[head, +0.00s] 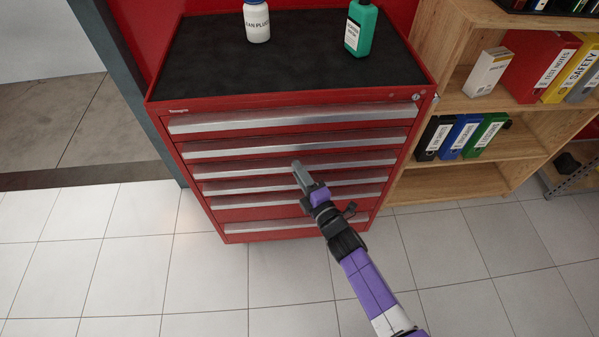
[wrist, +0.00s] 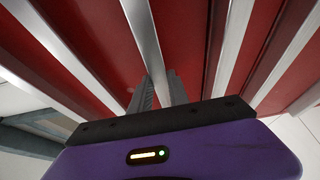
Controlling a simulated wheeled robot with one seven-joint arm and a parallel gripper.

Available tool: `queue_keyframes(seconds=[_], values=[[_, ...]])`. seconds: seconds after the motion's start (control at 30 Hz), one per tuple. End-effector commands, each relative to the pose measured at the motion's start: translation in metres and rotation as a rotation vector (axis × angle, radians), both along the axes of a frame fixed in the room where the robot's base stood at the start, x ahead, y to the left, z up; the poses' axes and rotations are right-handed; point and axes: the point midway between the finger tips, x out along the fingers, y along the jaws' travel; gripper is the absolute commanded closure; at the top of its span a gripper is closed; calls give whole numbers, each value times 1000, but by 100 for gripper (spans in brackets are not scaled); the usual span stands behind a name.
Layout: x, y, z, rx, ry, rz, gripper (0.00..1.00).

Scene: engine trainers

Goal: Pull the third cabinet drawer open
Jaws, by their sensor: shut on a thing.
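The red cabinet (head: 190,150) stands ahead with a stack of drawers, each with a long silver handle strip. The third drawer's handle (head: 240,168) is in the middle of the stack. My gripper (head: 297,165) reaches it near its middle from the front. In the wrist view, my gripper's two fingers (wrist: 160,90) are shut on a silver handle strip (wrist: 146,40), one finger on each side. The third drawer looks flush with the other drawers. The part of the handle behind the fingers is hidden.
A white bottle (head: 257,22) and a green bottle (head: 360,28) stand on the cabinet's black top (head: 300,60). A wooden shelf (head: 420,180) with binders stands close to the right. The tiled floor (head: 120,260) before the cabinet is clear.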

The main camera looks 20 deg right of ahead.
Motion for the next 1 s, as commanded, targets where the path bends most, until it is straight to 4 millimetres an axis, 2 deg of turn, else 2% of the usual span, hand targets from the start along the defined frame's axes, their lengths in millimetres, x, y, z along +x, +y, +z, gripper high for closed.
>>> queue_keyframes(seconds=[0.03, 0.27, 0.47, 0.67, 1.0], values=[[-3, 0, -8, 4, 16, -3, 100], [-4, 0, -9, 4, 18, -3, 100], [-19, 4, -11, 3, 19, -2, 100], [-55, 16, -12, 4, 19, -2, 100], [-143, 44, -12, 5, 21, -4, 100]])
